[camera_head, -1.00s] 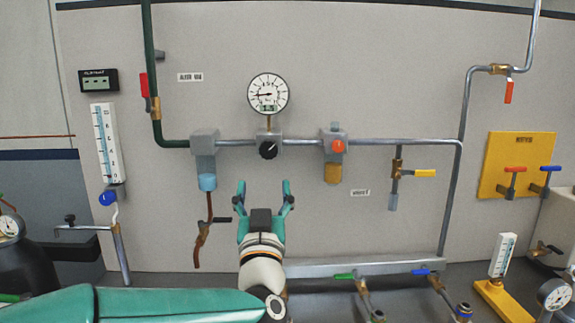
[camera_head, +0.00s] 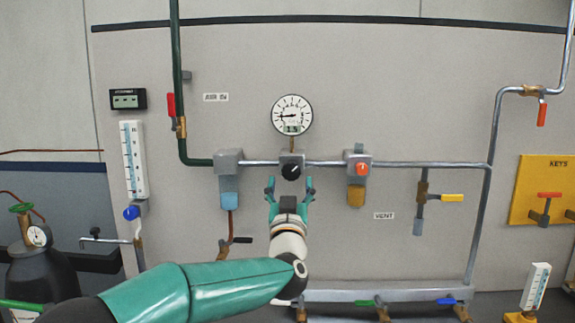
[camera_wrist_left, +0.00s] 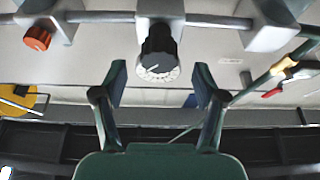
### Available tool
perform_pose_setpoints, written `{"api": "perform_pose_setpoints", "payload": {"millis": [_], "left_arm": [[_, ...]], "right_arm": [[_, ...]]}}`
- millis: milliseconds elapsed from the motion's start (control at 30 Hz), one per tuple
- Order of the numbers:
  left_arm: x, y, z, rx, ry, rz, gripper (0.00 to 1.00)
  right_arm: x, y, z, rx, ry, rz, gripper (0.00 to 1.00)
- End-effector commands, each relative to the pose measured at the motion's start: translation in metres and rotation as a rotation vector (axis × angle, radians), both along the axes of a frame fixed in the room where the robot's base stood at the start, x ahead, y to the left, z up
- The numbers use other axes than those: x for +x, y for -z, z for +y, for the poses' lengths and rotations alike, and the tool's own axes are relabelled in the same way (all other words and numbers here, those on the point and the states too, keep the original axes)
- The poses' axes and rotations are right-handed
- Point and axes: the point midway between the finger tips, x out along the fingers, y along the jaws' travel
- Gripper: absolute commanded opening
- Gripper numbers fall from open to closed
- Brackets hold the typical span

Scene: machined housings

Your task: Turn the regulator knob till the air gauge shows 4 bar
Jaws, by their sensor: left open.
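The regulator knob (camera_head: 291,171) is black with a white pointer line and sits on a grey block on the horizontal pipe. The round white air gauge (camera_head: 291,115) stands above it; its needle points left, and its numbers are too small to read. My left gripper (camera_head: 291,184) is open just below the knob in the head view. In the left wrist view the black knob (camera_wrist_left: 158,54) shows ahead of the open fingers (camera_wrist_left: 160,82), between them in the picture and apart from both. My right gripper is not in view.
A blue-bowled filter (camera_head: 229,190) hangs left of the knob and an orange-knobbed unit (camera_head: 361,170) stands to its right, both on the same pipe. A yellow-handled vent valve (camera_head: 451,198) is further right. A gas bottle (camera_head: 45,270) stands at lower left.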

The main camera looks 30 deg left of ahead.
Motion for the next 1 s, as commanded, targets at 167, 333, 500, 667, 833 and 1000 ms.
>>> {"api": "perform_pose_setpoints", "payload": {"millis": [167, 333, 500, 667, 833, 1000], "left_arm": [[0.025, -0.014, 0.015, 0.000, -0.001, 0.001, 0.71], [0.036, -0.018, 0.021, 0.000, 0.001, 0.000, 0.71], [0.039, -0.019, 0.023, 0.000, 0.001, 0.001, 0.71], [0.039, -0.018, 0.023, 0.000, 0.001, 0.000, 0.71], [0.039, -0.019, 0.023, 0.000, 0.002, 0.000, 0.48], [0.039, -0.019, 0.023, 0.000, 0.001, 0.000, 0.20]], "right_arm": [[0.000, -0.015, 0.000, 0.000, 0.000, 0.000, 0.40], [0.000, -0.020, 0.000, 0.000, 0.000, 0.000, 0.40], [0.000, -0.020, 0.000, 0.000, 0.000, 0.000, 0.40], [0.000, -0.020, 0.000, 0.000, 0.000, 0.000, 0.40], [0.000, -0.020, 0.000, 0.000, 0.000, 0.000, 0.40], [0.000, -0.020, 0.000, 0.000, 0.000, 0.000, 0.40]]}}
